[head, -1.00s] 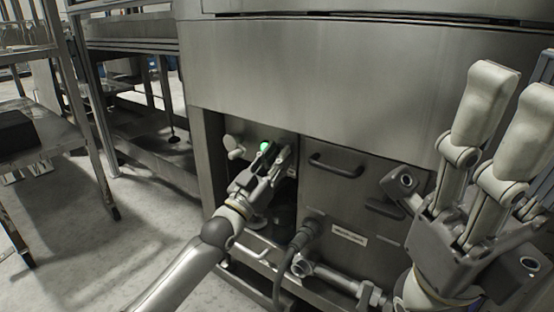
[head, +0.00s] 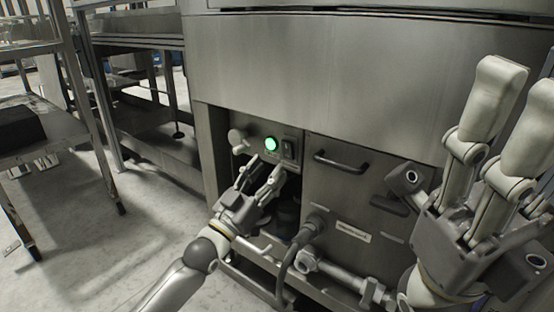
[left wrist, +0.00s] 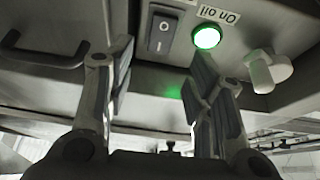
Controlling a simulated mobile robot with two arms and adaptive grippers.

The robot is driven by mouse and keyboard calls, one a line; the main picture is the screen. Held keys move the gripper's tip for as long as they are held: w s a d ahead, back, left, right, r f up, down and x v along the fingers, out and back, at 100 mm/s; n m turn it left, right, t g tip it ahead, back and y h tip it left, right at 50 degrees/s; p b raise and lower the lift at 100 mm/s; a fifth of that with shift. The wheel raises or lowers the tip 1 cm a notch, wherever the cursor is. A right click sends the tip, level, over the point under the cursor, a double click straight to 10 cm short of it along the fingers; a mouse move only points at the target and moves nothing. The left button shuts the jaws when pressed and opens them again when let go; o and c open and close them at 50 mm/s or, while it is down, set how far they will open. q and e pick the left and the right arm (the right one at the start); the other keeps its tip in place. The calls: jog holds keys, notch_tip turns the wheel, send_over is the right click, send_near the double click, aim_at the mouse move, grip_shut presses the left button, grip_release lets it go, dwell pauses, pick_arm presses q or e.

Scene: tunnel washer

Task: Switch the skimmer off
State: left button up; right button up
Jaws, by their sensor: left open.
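The skimmer's control panel (head: 263,131) sits low in the machine front. On it a black rocker switch (head: 288,149) is right of a round lamp (head: 271,144), which glows green. In the left wrist view the switch (left wrist: 161,32) shows its marks upside down beside the lit lamp (left wrist: 206,37). My left gripper (head: 264,172) is open and empty, just below and in front of the panel, apart from the switch. My right gripper (head: 515,100) is open and empty at the right, away from the panel.
A pale knob (head: 237,141) is left of the lamp. A grey door with a dark handle (head: 340,161) is to the right. A hose and pipes (head: 330,269) run below. A metal rack (head: 35,120) stands left, with open floor between.

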pick_arm(q)
jog(key=shift+v, duration=2.75)
